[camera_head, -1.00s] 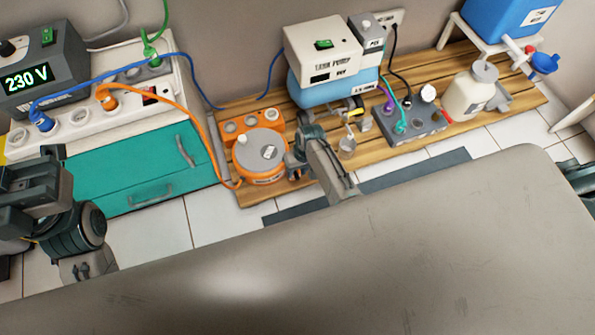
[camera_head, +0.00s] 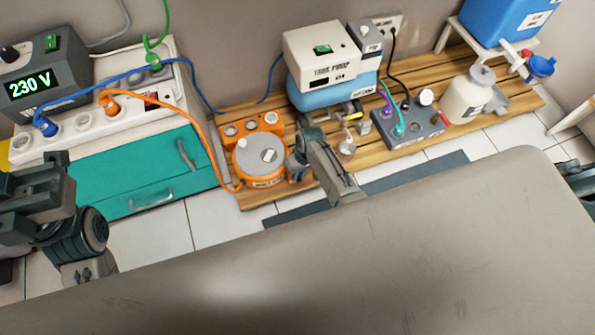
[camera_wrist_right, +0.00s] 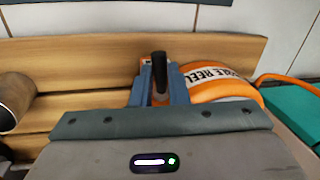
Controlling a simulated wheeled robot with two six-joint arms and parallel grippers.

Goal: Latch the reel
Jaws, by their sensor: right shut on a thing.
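The orange reel (camera_head: 258,163) with its grey round top sits on the wooden slatted platform. In the right wrist view its orange rim and white label band (camera_wrist_right: 214,77) show just beyond my fingers. My right gripper (camera_head: 296,167) is at the reel's right side. In the right wrist view my blue-grey fingers (camera_wrist_right: 160,88) are shut around a slim upright lever with a black tip (camera_wrist_right: 159,62), beside the reel. The lever's lower part is hidden by my gripper.
An orange cable (camera_head: 205,125) runs from the power strip (camera_head: 95,117) to the reel. The tank pump (camera_head: 322,55), a grey connector box (camera_head: 410,122) and a white jug (camera_head: 467,96) stand to the right. A teal drawer cabinet (camera_head: 120,188) is left. A large grey surface (camera_head: 380,255) fills the foreground.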

